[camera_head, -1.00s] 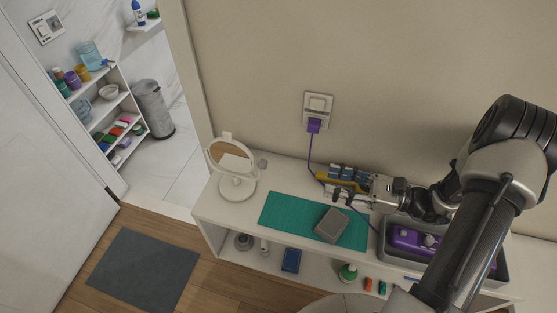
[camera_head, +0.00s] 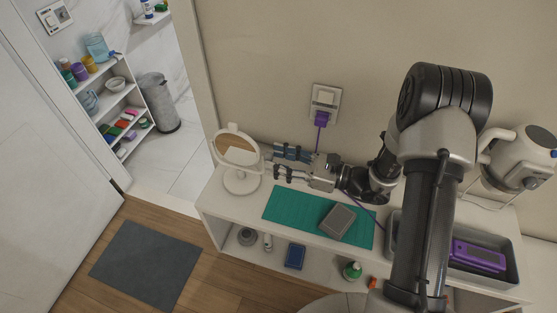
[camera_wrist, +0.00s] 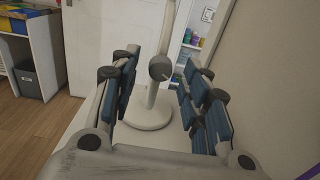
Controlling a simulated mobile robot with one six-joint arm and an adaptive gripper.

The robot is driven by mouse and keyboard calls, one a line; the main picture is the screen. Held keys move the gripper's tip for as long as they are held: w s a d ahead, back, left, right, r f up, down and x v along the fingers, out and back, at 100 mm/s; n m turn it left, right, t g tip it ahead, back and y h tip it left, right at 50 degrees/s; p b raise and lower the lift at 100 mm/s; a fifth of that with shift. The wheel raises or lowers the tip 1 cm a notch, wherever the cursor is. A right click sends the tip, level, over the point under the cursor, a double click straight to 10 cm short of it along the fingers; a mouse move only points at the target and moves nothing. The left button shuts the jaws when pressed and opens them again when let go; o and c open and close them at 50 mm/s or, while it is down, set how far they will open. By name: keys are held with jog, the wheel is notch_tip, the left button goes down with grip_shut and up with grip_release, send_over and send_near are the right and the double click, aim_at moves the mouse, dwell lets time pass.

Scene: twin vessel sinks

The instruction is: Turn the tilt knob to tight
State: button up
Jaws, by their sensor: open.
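A white round tabletop mirror (camera_head: 238,150) stands on its base at the left end of the white bench. In the wrist view, its stand (camera_wrist: 152,108) rises between my fingers, with a dark round knob (camera_wrist: 160,68) on its side, facing me. A small pin or mark shows on the knob; its setting cannot be read. My gripper (camera_head: 279,163) is open and points left at the mirror, just right of it. In the wrist view, the blue-padded fingers lie on either side of the knob, with gaps visible; contact cannot be seen.
A green mat (camera_head: 300,215) with a grey box (camera_head: 338,221) lies in front of my arm. A grey tray (camera_head: 510,270) with a purple case (camera_head: 478,256) and a white kettle-like appliance (camera_head: 515,160) are at right. A purple plug (camera_head: 321,119) and cord hang on the wall behind.

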jog(key=shift+w+a, duration=0.1)
jog(key=shift+a, duration=0.15)
jog(key=shift+c, duration=0.4)
grip_shut()
